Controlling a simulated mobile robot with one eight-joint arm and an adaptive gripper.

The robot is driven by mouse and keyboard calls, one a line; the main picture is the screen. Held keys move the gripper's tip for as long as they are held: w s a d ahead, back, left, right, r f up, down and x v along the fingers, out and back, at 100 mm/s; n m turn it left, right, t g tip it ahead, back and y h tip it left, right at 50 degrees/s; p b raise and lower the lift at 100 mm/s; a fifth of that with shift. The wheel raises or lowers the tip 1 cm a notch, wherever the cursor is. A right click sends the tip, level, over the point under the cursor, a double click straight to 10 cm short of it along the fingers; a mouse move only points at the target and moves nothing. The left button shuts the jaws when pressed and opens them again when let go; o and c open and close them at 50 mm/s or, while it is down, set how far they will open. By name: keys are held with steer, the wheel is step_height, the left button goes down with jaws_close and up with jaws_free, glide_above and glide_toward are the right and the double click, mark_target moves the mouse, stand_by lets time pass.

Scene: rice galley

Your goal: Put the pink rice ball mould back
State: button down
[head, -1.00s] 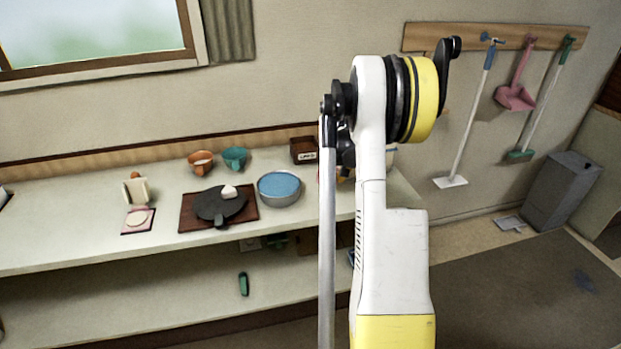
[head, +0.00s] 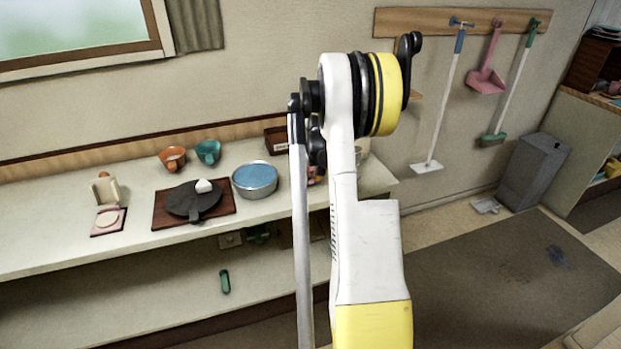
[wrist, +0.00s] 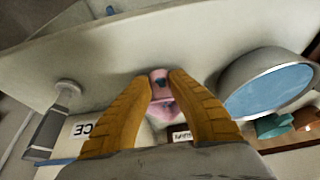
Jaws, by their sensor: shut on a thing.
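In the wrist view, my gripper (wrist: 160,78) is shut on the small pink rice ball mould (wrist: 161,92), which has a dark blue mark. The mould sits between the two fingertips, over or close to the pale counter; I cannot tell whether it touches it. In the head view my arm hides the gripper, and only a small pink and red patch shows beside the arm, too small to identify.
A metal bowl with blue contents (wrist: 272,88) is close right of my fingers; it also shows in the head view (head: 255,193). On the counter (head: 60,236) are a brown tray (head: 226,210) with a dark pan (head: 190,202), an orange cup (head: 172,160) and a teal cup (head: 208,153).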

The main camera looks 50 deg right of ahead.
steer(key=shift+f+b, duration=0.3)
steer(key=shift+f, duration=0.15)
steer(key=c, duration=1.3)
jaws_free()
steer(key=shift+o, duration=0.2)
steer(key=v, duration=1.2)
steer(key=shift+d, duration=0.1)
